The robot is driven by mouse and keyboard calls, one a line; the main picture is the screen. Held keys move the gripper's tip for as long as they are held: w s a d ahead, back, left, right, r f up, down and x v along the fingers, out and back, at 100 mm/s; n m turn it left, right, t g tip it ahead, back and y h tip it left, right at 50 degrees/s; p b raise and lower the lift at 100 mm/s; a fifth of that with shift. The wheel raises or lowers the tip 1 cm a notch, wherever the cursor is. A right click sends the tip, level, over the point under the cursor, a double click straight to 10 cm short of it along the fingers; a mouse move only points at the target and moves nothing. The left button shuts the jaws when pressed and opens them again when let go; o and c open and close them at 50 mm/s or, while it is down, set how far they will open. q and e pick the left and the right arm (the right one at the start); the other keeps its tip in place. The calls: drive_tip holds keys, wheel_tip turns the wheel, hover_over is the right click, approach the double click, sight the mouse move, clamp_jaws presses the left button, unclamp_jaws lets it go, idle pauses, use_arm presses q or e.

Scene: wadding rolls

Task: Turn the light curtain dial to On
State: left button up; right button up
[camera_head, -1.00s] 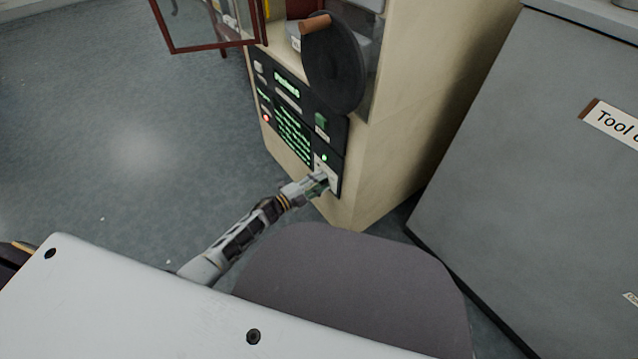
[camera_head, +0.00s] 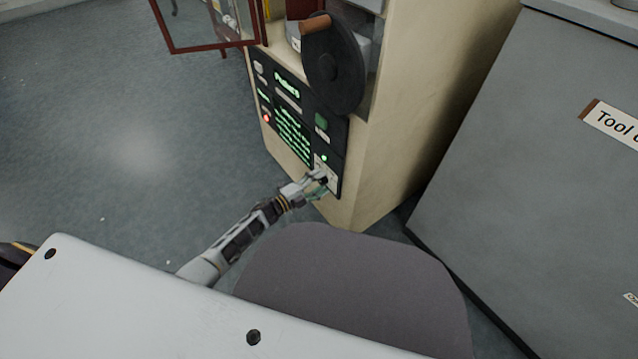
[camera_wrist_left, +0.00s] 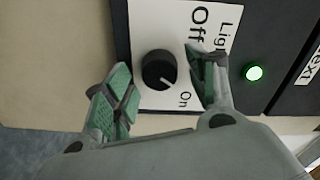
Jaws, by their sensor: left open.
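The light curtain dial (camera_wrist_left: 158,69) is a round black knob on a white label plate (camera_wrist_left: 150,18) with "Off" and "On" printed on it. Its pale pointer mark faces the lower right, toward "On". My left gripper (camera_wrist_left: 159,78) is open, with one green-padded finger on each side of the dial, apart from it. In the head view the left gripper (camera_head: 318,182) is at the low right corner of the control panel (camera_head: 333,140) and hides most of the dial. My right gripper is not in view.
A lit green lamp (camera_wrist_left: 254,72) is beside the label. Above the panel are a dark handwheel (camera_head: 335,68) and an open red-framed door (camera_head: 210,48). A grey cabinet (camera_head: 535,150) stands at right. Open floor (camera_head: 120,130) lies left.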

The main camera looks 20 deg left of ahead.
use_arm(q)
drive_tip(key=v, duration=1.1)
drive_tip(key=shift+s+a, duration=0.25)
drive_tip(key=shift+s, duration=0.05)
drive_tip(key=shift+w, duration=0.1)
idle(0.6)
